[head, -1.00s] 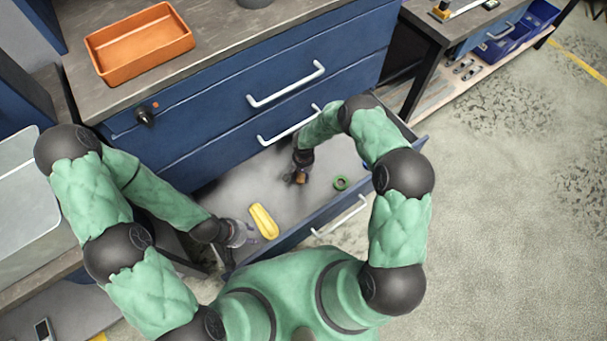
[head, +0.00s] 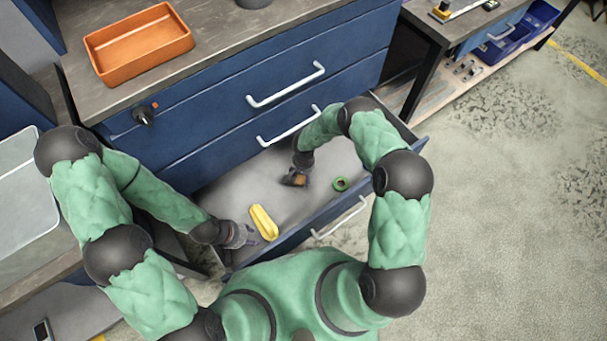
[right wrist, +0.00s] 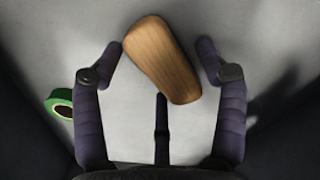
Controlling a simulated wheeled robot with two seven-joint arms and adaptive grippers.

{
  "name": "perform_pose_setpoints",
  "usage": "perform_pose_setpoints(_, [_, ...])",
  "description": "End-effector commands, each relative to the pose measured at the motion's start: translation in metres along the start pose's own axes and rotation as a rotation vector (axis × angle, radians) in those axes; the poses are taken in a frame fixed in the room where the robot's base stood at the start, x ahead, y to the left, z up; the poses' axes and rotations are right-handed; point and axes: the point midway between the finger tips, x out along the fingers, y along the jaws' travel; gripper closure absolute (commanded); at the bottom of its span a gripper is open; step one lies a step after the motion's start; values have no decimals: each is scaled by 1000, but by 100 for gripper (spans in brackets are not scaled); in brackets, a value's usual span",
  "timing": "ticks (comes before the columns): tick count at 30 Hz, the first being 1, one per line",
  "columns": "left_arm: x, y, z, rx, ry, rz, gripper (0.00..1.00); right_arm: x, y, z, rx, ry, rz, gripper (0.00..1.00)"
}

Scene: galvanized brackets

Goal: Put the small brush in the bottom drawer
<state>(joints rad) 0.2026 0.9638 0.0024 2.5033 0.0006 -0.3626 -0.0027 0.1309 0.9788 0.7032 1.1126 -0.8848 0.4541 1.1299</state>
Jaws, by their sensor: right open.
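The bottom drawer (head: 318,211) is pulled open, with a pale grey floor. The small brush shows in the right wrist view as a wooden block (right wrist: 162,60) lying between the two fingers. My right gripper (right wrist: 165,62) is open around it, with the left finger close to its edge and a gap at the right. In the head view the right gripper (head: 294,180) is low inside the drawer and mostly hides the brush. My left gripper (head: 246,236) is at the drawer's left front corner, beside a yellow object; its fingers are too small to judge.
A yellow object (head: 263,222) and a green tape roll (head: 340,184) lie in the drawer. The tape roll (right wrist: 60,104) also shows left of the right gripper. Two closed drawers with white handles (head: 287,84) are above. An orange tray (head: 140,45) stands on the worktop.

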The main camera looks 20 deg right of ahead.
Motion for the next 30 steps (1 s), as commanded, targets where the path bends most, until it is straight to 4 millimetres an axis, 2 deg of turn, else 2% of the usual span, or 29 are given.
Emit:
perform_pose_setpoints(12, [-32,11,1,0,0,0,60,-79,0,-1,1,2,-1,27])
perform_pose_setpoints(18, [-41,15,2,0,0,0,60,-108,0,0,-1,2,-1,27])
perform_pose_setpoints(24, [-44,16,2,0,0,0,60,-119,0,0,0,1,0,27])
perform_pose_setpoints(30, [-44,16,2,0,0,0,60,-119,0,0,0,0,0,27])
